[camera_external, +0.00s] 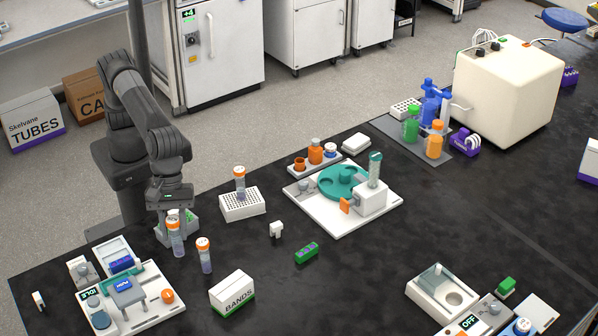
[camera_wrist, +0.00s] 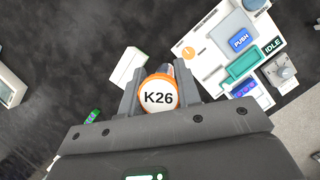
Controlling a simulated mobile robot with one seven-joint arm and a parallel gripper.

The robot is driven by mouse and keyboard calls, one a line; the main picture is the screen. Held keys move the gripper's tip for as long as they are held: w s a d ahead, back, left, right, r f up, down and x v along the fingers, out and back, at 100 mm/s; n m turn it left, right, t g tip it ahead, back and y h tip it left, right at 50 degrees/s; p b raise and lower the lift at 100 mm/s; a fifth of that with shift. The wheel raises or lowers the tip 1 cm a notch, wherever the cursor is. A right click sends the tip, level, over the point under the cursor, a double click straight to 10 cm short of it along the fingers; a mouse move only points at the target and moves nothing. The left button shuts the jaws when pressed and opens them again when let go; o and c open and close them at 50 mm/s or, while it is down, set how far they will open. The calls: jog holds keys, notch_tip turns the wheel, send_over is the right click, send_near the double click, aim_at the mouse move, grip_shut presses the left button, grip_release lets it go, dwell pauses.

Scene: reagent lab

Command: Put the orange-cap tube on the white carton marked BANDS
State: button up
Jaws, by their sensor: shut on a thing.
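My gripper (camera_external: 174,226) is shut on an orange-cap tube (camera_external: 177,243), held upright at the bench's left side. Its cap (camera_wrist: 159,96), marked K26, fills the space between the fingers in the wrist view. I cannot tell whether its bottom touches the bench. The white carton marked BANDS (camera_external: 232,294) lies to the right of and nearer the camera than my gripper; it also shows in the wrist view (camera_wrist: 128,66). Another orange-cap tube (camera_external: 205,257) stands between them. A further orange-cap tube (camera_external: 240,178) stands in a white rack (camera_external: 243,207).
A white device with a PUSH pad (camera_external: 131,296) lies in front of my gripper. A green block (camera_external: 307,252) and a turntable device (camera_external: 324,207) are to the right.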

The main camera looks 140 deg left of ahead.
jog(key=shift+a+f, duration=0.1)
jog(key=shift+f, duration=0.35)
jog(key=shift+w+a+f, duration=1.1)
jog(key=shift+a+f, duration=0.5)
jog(key=shift+f, duration=0.25)
jog(key=shift+w+a+f, duration=1.05)
jog(key=shift+a+f, duration=0.5)
jog(key=shift+f, duration=0.3)
jog(key=shift+w+a+f, duration=1.1)
jog(key=shift+a+f, duration=0.5)
jog(key=shift+f, duration=0.25)
jog(key=shift+f, duration=0.15)
jog(key=o, duration=0.9)
